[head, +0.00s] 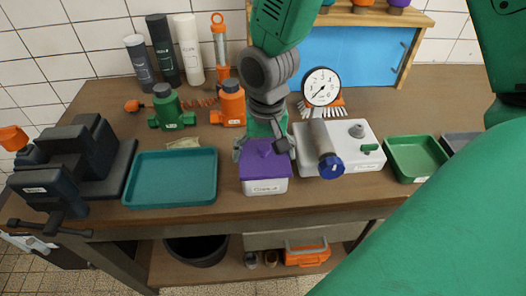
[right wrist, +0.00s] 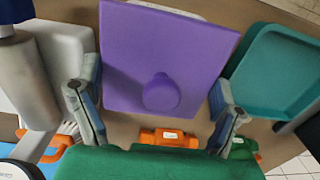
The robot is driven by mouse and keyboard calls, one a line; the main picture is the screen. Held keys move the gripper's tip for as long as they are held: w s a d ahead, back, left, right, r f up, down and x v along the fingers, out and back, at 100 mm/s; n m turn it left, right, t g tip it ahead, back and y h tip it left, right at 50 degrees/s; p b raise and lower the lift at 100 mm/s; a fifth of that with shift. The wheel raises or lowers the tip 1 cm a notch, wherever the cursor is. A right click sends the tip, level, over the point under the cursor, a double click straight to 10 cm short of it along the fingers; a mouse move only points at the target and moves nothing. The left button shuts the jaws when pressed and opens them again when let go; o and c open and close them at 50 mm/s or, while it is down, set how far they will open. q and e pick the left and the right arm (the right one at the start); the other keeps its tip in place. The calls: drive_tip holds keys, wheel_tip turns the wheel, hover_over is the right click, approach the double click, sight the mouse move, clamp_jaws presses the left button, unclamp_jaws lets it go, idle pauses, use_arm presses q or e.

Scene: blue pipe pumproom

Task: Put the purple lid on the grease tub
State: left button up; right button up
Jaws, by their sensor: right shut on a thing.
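The purple lid (head: 264,165) is flat and square with a round knob. It lies over the white grease tub (head: 265,187), whose labelled front shows below the lid. I cannot tell whether the lid rests on the rim or hovers just above it. In the right wrist view the lid (right wrist: 168,45) spans between the fingers of the gripper (right wrist: 157,112). My left gripper is not in view.
A teal tray (head: 172,178) stands left of the tub. A white box (head: 352,160), with a grey cylinder and gauge (head: 321,86) by it, stands close on the right. Orange (head: 230,103) and green (head: 168,108) valve bodies stand behind. A green tray (head: 416,157) is further right.

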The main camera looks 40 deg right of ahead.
drive_tip(key=shift+f, duration=0.45)
idle(0.4)
drive_tip(key=o, duration=1)
drive_tip(key=shift+o, duration=0.2)
drive_tip(key=shift+r+p, duration=3.55)
drive_tip(key=shift+p, duration=0.3)
clamp_jaws()
